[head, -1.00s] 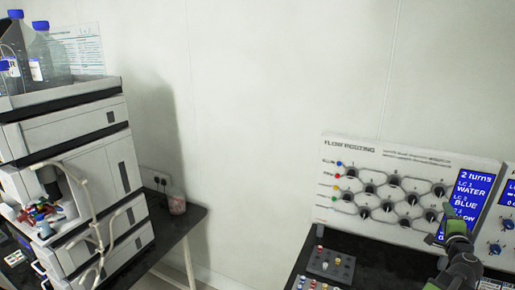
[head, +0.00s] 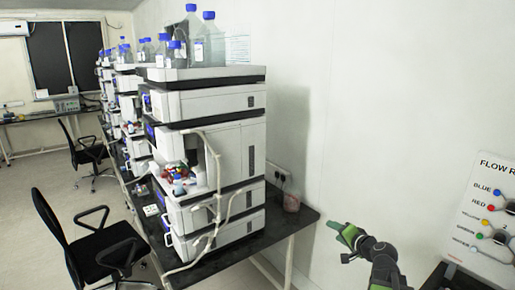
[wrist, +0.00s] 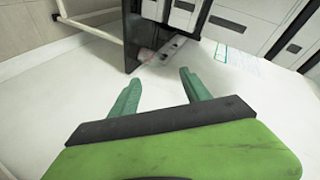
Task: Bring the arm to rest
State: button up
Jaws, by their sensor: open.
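My gripper (head: 345,230) is at the end of my dark arm in the lower right of the head view, held in the air in front of the white wall. In the wrist view my gripper (wrist: 160,90) has its two green fingers well apart, with nothing between them. The fingers touch nothing that I can see. Beyond them the wrist view shows the black bench and white instrument units at a steep tilt.
A stack of white instrument units (head: 212,150) with blue-capped bottles (head: 209,45) stands on a black bench (head: 308,218). A flow routing panel (head: 485,215) is at the right edge. Black chairs (head: 90,245) stand at the left, with open floor (head: 25,185) behind.

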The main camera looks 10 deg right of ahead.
jog(key=s+a+f+n+g+y+b, duration=0.15)
jog(key=a+f+n+g, duration=0.35)
jog(key=a, duration=0.8)
jog(key=s+a+f+n+g+y+b, duration=0.1)
jog(key=s+a+f+n+g, duration=0.15)
jog(key=a+f, duration=0.7)
jog(key=s+a+f+n+g+h, duration=0.2)
jog(key=s+a+f+n+g, duration=0.15)
jog(key=s, duration=0.35)
jog(key=s+d+f+m+g+h, duration=0.1)
jog(key=s+d+g+h, duration=0.1)
jog(key=s+d, duration=0.3)
jog(key=shift+s+d+h+b, duration=0.3)
jog(key=shift+s+h, duration=0.25)
jog(key=shift+s, duration=0.3)
